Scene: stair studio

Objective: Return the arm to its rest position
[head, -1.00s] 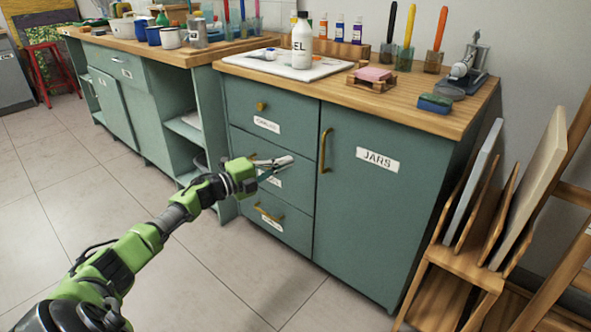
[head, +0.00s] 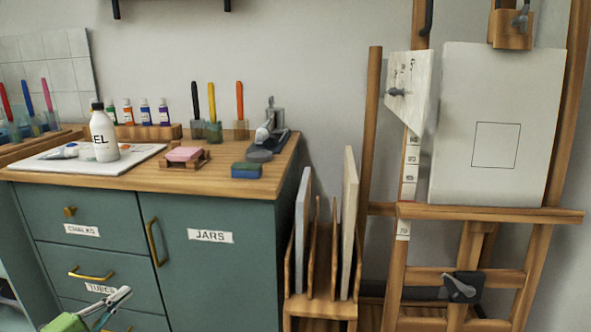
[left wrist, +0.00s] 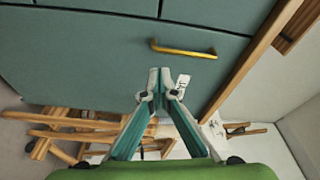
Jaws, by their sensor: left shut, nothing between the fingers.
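My left gripper (head: 118,298) shows at the bottom left of the head view, in front of the teal cabinet's drawers, with part of its green body cut off by the lower edge. Its fingers are together and hold nothing. In the left wrist view the fingertips (left wrist: 160,80) meet near a teal cabinet front (left wrist: 90,55) with a brass handle (left wrist: 183,48). I cannot tell the exact gap between fingers and cabinet. My right gripper is in neither view.
The cabinet has a JARS door (head: 215,270) and a CHALKS drawer (head: 45,222). Its wooden top (head: 130,182) holds a white bottle (head: 103,135), paint tubes and jars. A wooden rack with panels (head: 320,308) and an easel with a canvas (head: 495,170) stand to the right.

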